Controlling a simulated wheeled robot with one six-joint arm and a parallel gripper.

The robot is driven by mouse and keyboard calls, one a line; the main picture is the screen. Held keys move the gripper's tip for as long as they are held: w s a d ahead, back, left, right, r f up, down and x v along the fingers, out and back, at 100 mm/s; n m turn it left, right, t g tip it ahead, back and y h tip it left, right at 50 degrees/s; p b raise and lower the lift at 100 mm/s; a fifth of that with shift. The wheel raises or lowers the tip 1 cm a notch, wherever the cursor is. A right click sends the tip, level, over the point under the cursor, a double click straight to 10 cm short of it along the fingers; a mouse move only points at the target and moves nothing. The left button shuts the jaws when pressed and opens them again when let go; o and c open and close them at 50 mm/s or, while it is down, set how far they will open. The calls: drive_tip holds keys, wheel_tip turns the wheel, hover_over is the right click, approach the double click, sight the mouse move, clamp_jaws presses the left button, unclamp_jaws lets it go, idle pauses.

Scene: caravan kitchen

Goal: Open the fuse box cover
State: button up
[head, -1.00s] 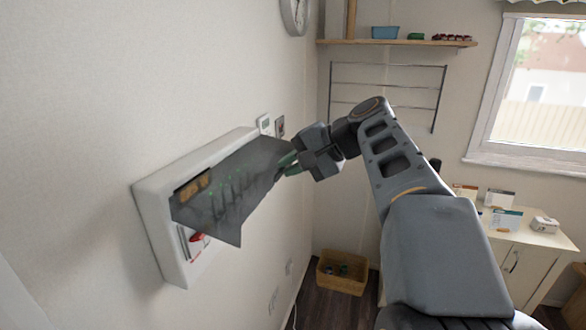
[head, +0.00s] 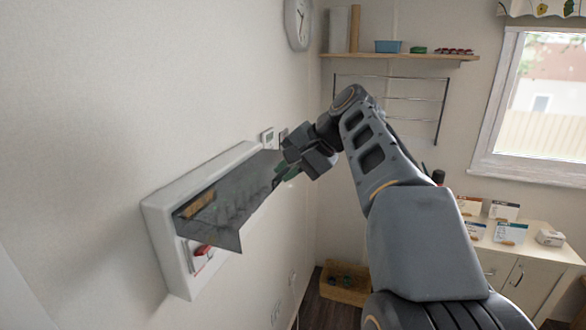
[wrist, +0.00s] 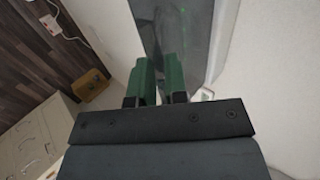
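The fuse box (head: 172,247) is a white casing on the left wall in the head view. Its dark see-through cover (head: 232,202) is swung up and stands out from the wall, hinged along the upper part of the box. Below it, a red switch (head: 203,249) is exposed. My gripper (head: 281,177) is at the cover's far right end, its green fingertips at or very near it. In the wrist view, the two green fingers (wrist: 160,78) lie close together with a narrow gap, against the cover (wrist: 190,35). Whether they pinch its edge cannot be told.
A small white wall device (head: 267,137) is just above the box's far end. A shelf (head: 400,56) and wire rack (head: 415,98) are on the back wall. A cabinet (head: 540,262) stands right, and a basket (head: 345,290) is on the floor.

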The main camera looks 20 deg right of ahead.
drive_tip(key=o, duration=0.3)
drive_tip(key=shift+w+a+f, duration=0.25)
drive_tip(key=shift+r, duration=0.15)
drive_tip(key=v, duration=1.4)
